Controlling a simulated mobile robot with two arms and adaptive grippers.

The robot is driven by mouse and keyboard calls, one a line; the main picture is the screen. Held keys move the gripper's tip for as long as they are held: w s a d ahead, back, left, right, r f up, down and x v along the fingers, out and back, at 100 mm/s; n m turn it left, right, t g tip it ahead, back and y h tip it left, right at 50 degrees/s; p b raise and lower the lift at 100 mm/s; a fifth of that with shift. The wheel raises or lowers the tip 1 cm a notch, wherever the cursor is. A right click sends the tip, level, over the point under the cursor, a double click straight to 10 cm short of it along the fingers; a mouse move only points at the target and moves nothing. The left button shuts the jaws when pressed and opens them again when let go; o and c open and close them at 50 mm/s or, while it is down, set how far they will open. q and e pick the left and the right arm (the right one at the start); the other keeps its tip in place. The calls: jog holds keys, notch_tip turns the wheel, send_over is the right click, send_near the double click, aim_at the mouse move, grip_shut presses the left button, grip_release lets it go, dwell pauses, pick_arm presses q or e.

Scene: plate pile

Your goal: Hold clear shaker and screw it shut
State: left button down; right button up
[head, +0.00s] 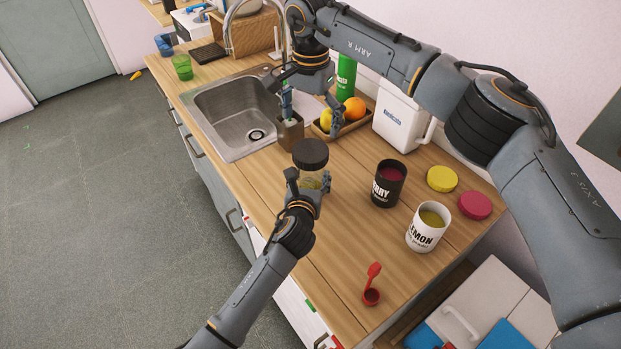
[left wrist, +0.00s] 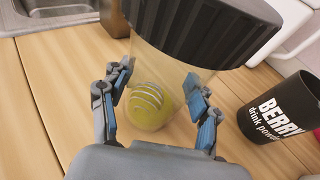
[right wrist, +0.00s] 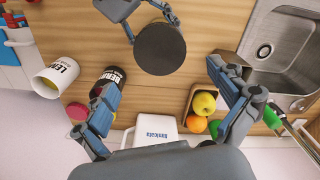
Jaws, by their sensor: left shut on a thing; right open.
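The clear shaker (head: 311,181) stands upright on the counter with a dark lid (head: 310,153) on top. The left wrist view shows its transparent body (left wrist: 172,75), something yellow-green with pale coils inside, and the ribbed black lid (left wrist: 205,22). Whether the lid is screwed tight cannot be told. My left gripper (head: 308,183) is shut on the shaker's body, one finger on each side. My right gripper (head: 312,122) is open and empty, apart from the lid, toward the sink side. In the right wrist view the round lid top (right wrist: 160,48) shows between its spread fingers.
Open berry (head: 386,190) and lemon (head: 427,232) powder tubs stand right of the shaker, with yellow (head: 442,179) and pink (head: 475,205) lids. A red scoop (head: 371,290) lies in front. Behind are a fruit tray (head: 352,128), white canister (head: 398,122) and sink (head: 235,115).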

aim_at(310, 150)
notch_tip(310, 150, down, 8)
jog(key=shift+f, duration=0.1)
dwell(0.4)
